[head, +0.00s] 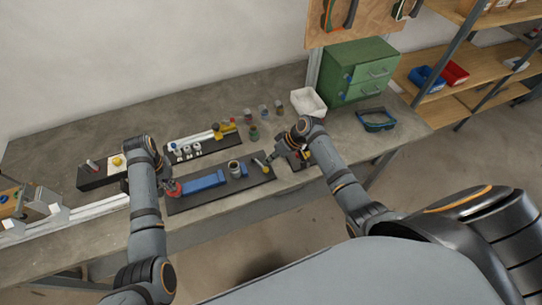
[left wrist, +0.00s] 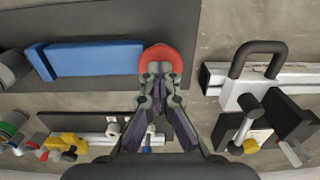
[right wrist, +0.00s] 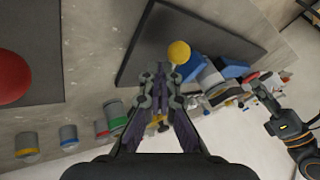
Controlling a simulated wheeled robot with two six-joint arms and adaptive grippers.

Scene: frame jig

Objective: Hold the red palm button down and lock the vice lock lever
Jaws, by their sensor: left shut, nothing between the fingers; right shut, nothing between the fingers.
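The red palm button (left wrist: 167,55) stands at the end of the dark plate with the blue vice (left wrist: 95,58). My left gripper (left wrist: 157,68) is shut with its fingertips over the button's dome; I cannot tell how far it is pressed. In the head view the button (head: 173,190) is under my left gripper (head: 168,183). The lever's yellow ball knob (right wrist: 179,52) is just beyond the fingertips of my right gripper (right wrist: 161,70), which is shut and empty. In the head view my right gripper (head: 274,155) is at the right end of that plate. The lever's shaft is mostly hidden.
Another red dome (right wrist: 12,78) sits on a separate dark plate (right wrist: 40,40). Several banded cans (right wrist: 68,136) stand nearby. Behind are a white bin (head: 308,102) and a green cabinet (head: 360,70). A toggle clamp (left wrist: 255,90) lies beside the left gripper.

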